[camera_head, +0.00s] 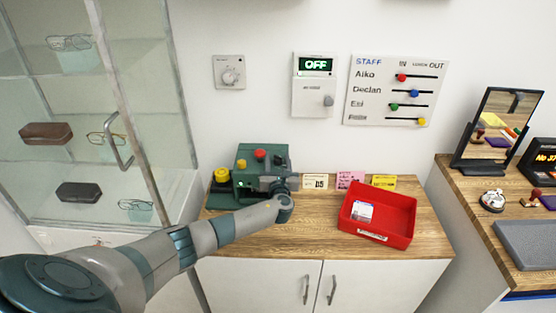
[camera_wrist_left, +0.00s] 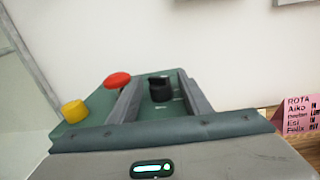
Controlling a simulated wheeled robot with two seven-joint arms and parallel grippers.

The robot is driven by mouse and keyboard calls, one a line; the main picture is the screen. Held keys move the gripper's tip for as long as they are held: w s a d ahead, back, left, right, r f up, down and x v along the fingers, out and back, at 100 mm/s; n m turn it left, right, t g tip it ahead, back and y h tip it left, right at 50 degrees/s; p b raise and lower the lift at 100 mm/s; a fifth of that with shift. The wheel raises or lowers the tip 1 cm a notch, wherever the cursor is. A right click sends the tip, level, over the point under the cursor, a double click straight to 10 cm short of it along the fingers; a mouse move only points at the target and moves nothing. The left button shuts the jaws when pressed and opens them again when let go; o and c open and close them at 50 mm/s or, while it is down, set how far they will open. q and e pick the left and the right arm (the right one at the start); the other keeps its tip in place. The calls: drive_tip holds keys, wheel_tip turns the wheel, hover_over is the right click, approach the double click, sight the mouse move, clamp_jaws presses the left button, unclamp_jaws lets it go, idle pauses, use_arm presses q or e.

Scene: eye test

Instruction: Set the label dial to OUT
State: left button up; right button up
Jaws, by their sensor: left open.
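A green machine (camera_head: 245,160) stands at the back left of the wooden counter, with a red button (camera_head: 260,154) on top and a yellow knob (camera_head: 221,175) at its left. In the left wrist view, a black dial (camera_wrist_left: 160,91) sits on the green face, with small pale marks beside it too blurred to read. I take it for the label dial; which mark it points to I cannot tell. My left gripper (camera_head: 272,180) is at the machine's front right. In the wrist view its open fingers (camera_wrist_left: 161,76) lie either side of the dial; contact cannot be told. My right gripper is not in view.
A red tray (camera_head: 378,233) with a white card inside lies right of the machine. Small cards (camera_head: 350,179) stand along the wall. Above hang a box with an OFF display (camera_head: 316,65) and a STAFF slider board (camera_head: 388,118). A glass cabinet (camera_head: 125,145) stands left.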

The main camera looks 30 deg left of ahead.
use_arm(q)
drive_tip(key=c, duration=1)
